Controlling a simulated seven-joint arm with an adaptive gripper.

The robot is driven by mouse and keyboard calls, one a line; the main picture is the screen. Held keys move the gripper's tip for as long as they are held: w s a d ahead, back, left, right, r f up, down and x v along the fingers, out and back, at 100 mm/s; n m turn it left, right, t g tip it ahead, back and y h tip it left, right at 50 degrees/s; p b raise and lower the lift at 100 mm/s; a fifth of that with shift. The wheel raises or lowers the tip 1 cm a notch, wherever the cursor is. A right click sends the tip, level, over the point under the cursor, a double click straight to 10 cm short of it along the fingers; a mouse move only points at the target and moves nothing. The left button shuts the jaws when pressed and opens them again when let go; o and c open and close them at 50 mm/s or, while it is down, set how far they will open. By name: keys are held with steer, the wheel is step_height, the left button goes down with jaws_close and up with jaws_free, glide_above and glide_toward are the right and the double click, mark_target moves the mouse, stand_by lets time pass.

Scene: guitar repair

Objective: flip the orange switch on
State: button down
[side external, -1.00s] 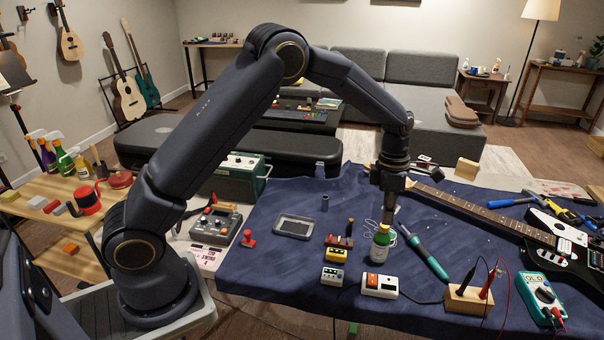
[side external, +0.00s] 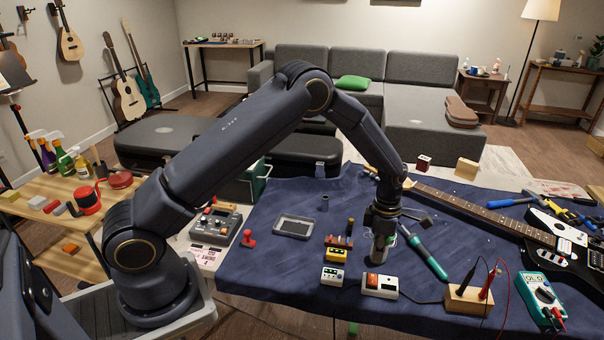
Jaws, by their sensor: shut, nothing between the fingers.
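A small white box (side external: 386,290) sits on the blue cloth near the front edge of the table. The orange switch (side external: 372,281) is on the left part of its top; whether it is on or off is too small to tell. My gripper (side external: 377,260) points down just behind and above the box, shut and empty. Its fingertips look close to the switch, but I cannot tell whether they touch it.
A green bottle (side external: 391,240) is mostly hidden behind my gripper. A yellow pedal (side external: 335,256) and a white pedal (side external: 332,275) stand to the left. A teal soldering iron (side external: 427,256) lies to the right, near a wooden block (side external: 468,298) holding probes.

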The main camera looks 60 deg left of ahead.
mark_target(372, 278)
steer(key=f, duration=0.7)
steer(key=shift+s+d, duration=0.35)
steer(key=shift+s+d+f+t+y, duration=0.2)
steer(key=shift+f+t+y, duration=0.05)
steer(key=shift+t+y, duration=0.05)
steer(key=shift+w+a, duration=0.1)
steer(key=shift+a, duration=0.05)
steer(key=shift+w+a+r, duration=0.25)
steer(key=shift+w+a, duration=0.3)
steer(key=shift+w, duration=0.05)
